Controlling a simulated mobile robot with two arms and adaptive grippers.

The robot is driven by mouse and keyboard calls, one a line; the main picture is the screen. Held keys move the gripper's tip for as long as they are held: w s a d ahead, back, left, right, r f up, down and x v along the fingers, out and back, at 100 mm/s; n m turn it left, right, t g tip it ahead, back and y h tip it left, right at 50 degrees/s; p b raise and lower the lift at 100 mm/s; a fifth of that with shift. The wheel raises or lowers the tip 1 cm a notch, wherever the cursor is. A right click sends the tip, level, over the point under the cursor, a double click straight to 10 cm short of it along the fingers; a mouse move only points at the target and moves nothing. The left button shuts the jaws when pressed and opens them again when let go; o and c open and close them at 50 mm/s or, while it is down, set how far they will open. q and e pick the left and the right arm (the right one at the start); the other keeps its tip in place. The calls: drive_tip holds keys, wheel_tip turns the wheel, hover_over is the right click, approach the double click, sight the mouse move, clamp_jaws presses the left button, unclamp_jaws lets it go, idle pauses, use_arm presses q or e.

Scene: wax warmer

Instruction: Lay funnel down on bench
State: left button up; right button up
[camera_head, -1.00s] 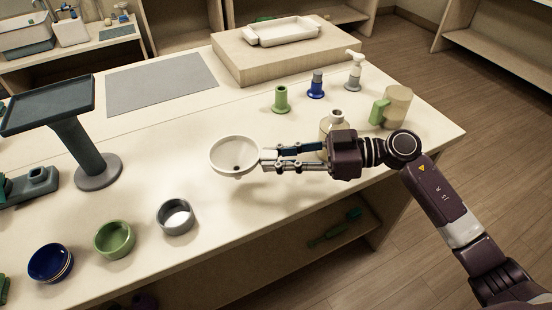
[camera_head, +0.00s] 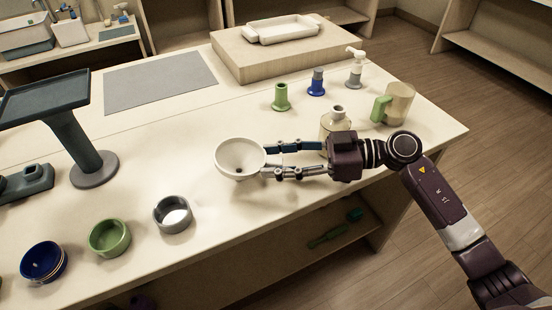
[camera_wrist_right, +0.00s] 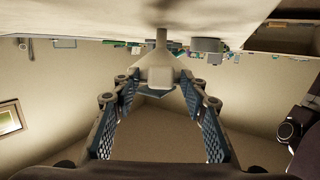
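The white funnel (camera_head: 240,152) is at the front middle of the bench, its bowl facing up and tilted toward the head camera. In the right wrist view the funnel (camera_wrist_right: 157,62) is just beyond the fingertips, its narrow spout pointing to the bench surface at the picture's top. I cannot tell whether the spout touches the bench. My right gripper (camera_head: 268,161) is open, its fingers apart at the funnel's right side; the spread fingers also show in the right wrist view (camera_wrist_right: 160,82). My left gripper is not in view. The bench (camera_head: 330,215) is pale.
A bottle (camera_head: 335,122) stands behind my right gripper, with a green-handled mug (camera_head: 399,100) beyond. Green (camera_head: 281,97) and blue (camera_head: 316,84) small bottles and a pump bottle (camera_head: 355,68) stand behind. Grey (camera_head: 172,214), green (camera_head: 109,237) and blue (camera_head: 43,261) bowls line the front left.

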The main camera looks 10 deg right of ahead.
drive_tip(key=shift+d, duration=0.25)
drive_tip(key=v, duration=1.1)
drive_tip(key=shift+s+d+r, duration=0.1)
drive_tip(key=shift+d, duration=0.2)
